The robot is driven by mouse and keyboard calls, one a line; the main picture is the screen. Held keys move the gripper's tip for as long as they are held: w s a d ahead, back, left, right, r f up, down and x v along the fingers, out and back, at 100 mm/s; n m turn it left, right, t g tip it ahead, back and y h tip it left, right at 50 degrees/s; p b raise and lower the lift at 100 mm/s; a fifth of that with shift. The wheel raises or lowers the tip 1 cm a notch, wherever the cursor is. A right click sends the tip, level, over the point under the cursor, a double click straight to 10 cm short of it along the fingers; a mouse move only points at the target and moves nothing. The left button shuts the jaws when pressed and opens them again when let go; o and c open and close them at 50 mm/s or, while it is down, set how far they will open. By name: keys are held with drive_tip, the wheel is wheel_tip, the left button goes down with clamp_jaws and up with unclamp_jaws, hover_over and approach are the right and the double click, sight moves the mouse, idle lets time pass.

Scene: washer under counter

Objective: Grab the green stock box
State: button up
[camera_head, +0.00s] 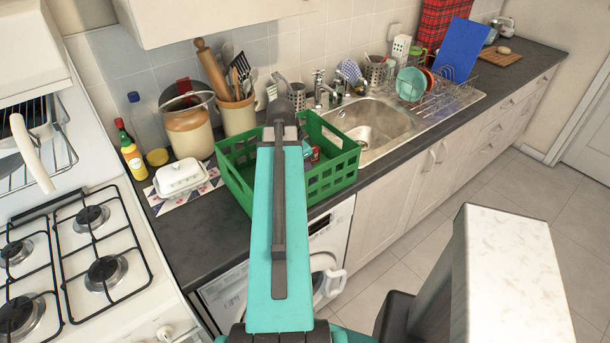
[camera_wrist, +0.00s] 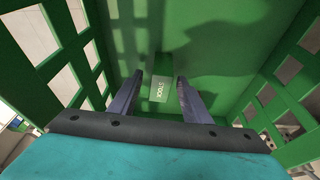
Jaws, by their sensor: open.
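The green stock box (camera_wrist: 161,88) is small, with a pale label reading STOCK, and lies inside the green crate. It shows in the wrist view, between the two fingers of my gripper (camera_wrist: 159,82). My gripper is open and points down into the crate, with a finger on each side of the box; I cannot tell whether either touches it. The green crate (camera_head: 336,187) stands on the dark counter in the head view, and its wall (camera_wrist: 82,55) surrounds the gripper in the wrist view. In the head view my arm hides the box and fingers.
A lidded jar (camera_head: 189,133) and a utensil pot (camera_head: 237,117) stand behind the crate. A white butter dish (camera_head: 181,177) and the gas hob (camera_head: 90,265) are to its left. The sink (camera_head: 375,122) is to its right. The crate walls stand close around my gripper.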

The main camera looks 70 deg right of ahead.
clamp_jaws()
idle(0.3)
drive_tip(key=shift+r, duration=0.2)
drive_tip(key=shift+r+b, duration=1.35)
drive_tip(key=shift+r, duration=3.45)
